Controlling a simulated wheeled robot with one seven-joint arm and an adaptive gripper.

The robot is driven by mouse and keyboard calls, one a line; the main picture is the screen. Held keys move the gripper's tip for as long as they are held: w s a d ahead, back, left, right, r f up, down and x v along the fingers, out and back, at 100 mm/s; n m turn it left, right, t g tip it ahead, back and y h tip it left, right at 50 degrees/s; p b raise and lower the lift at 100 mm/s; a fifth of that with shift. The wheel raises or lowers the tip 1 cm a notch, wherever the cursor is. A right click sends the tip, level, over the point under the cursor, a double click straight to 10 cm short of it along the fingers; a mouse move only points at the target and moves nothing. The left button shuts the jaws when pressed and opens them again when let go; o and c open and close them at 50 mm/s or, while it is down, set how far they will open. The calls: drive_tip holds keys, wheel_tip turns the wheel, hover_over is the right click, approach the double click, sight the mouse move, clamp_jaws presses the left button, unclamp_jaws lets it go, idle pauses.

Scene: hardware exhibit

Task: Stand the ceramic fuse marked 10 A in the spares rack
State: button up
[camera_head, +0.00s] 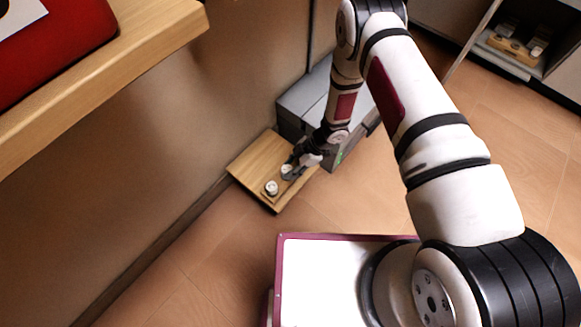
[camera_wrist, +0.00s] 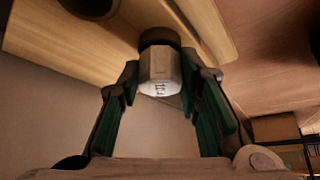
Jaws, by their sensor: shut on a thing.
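My gripper (camera_head: 298,164) reaches down over a low wooden board (camera_head: 250,170) beside a grey box. In the wrist view its two green-lined fingers (camera_wrist: 163,78) are shut on a white ceramic fuse (camera_wrist: 158,66) with a dark end. Dark marking shows on the fuse's white face, but I cannot read it. Two white fuses show on the board in the head view, one near its front corner (camera_head: 271,188) and one close to my fingers (camera_head: 287,171). I cannot tell whether the latter is the gripped one. I cannot tell which object is the spares rack.
The grey box (camera_head: 310,100) stands right behind the board, against the wall. An open compartment at the upper right holds a wooden block with pale pieces (camera_head: 515,47). A wooden ledge (camera_head: 150,45) with a red object is at the upper left. Tiled floor (camera_head: 200,270) is clear in front.

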drive_tip(key=shift+f, duration=0.15)
drive_tip(key=o, duration=1.2)
drive_tip(key=shift+o, duration=0.5)
drive_tip(key=o, duration=0.4)
drive_tip(key=shift+c, duration=0.2)
drive_tip(key=shift+r+p, duration=2.4)
drive_tip(key=shift+r, duration=1.15)
